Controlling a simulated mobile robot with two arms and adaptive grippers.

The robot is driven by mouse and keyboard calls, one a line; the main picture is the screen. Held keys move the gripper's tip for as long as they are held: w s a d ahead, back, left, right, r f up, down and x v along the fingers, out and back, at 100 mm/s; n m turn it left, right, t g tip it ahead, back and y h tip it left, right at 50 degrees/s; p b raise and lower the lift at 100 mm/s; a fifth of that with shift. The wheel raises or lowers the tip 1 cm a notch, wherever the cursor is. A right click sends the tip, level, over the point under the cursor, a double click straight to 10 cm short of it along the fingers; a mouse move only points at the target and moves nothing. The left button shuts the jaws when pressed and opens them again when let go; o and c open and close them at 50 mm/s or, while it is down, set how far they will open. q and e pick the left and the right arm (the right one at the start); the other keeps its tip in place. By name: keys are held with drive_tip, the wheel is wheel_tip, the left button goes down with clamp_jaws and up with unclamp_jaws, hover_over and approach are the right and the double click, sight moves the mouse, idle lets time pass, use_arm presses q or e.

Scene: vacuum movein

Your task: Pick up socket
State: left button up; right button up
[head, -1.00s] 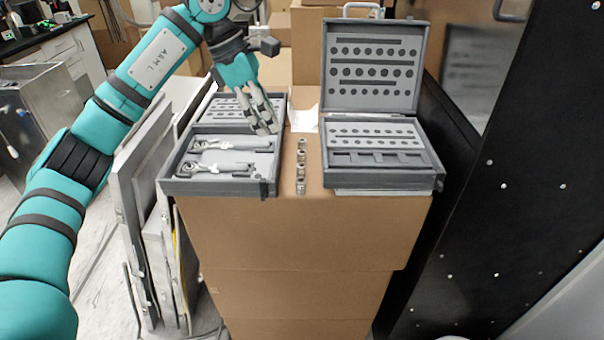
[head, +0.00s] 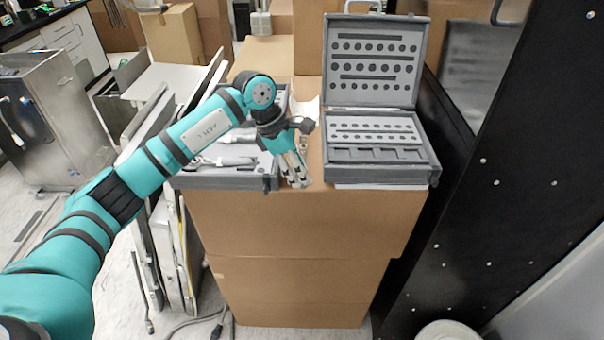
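My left gripper (head: 297,184) points down over the front edge of the box top, between the two tool cases. Its fingers cover most of the short row of small metal sockets. One socket (head: 303,146) shows just behind the fingers, to their right. I cannot tell whether the fingers touch a socket or how far apart they are. My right gripper is not in view.
The open grey case (head: 372,59) on the right has empty round holes. The left grey case (head: 219,181) holds ratchets and is partly behind my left arm. Both stand on stacked cardboard boxes (head: 300,225). A black panel (head: 500,215) stands at right.

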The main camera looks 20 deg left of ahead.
use_arm(q)
drive_tip(key=shift+d+f, duration=0.2)
drive_tip(key=shift+f, duration=0.25)
drive_tip(key=shift+c, duration=0.2)
clamp_jaws()
drive_tip(key=shift+r, duration=0.1)
